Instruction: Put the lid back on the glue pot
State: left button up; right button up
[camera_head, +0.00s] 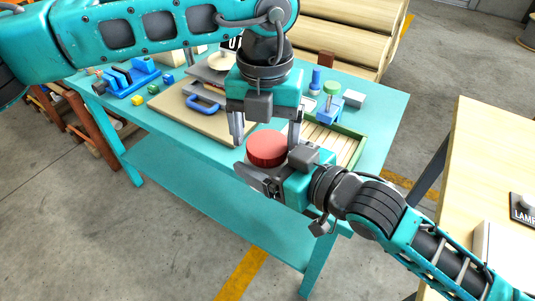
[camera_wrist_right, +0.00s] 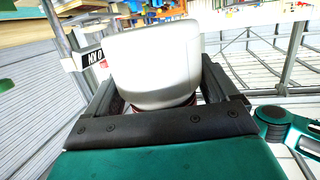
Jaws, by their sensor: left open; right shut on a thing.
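A round red lid (camera_head: 267,148) shows above my right gripper (camera_head: 262,170). In the right wrist view a white, rounded pot (camera_wrist_right: 160,62) sits between the fingers, with a strip of red (camera_wrist_right: 180,103) at its edge near the palm. My right gripper is shut on this pot; its white body is mostly hidden in the head view. My left gripper (camera_head: 266,140) points down over the lid, open, one finger on each side of it. I cannot tell whether the fingers touch the lid or how fully it is seated.
The teal table (camera_head: 382,108) lies behind the grippers. It holds a green-edged slatted tray (camera_head: 345,147), a wooden board (camera_head: 180,118) with a blue handle (camera_head: 203,104), a blue tool (camera_head: 132,78) and small blocks. A pale wooden table (camera_head: 485,150) stands at right. Logs (camera_head: 340,45) lie behind.

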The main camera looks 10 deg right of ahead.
pick_arm(q)
jog(key=shift+s+d, duration=0.2)
jog(key=shift+d, duration=0.1)
jog(key=shift+a+r, duration=0.1)
jog(key=shift+r, duration=2.25)
jog(key=shift+w, duration=0.1)
jog(key=shift+c, duration=0.3)
jog(key=n, duration=0.1)
jog(key=r+n, duration=0.1)
jog(key=n, duration=0.2)
jog(key=shift+a+r, duration=0.1)
jog(key=shift+r, duration=0.15)
jog(key=n, duration=0.2)
jog(key=r+n, duration=0.1)
jog(key=n, duration=0.2)
jog(key=shift+r+n, duration=0.4)
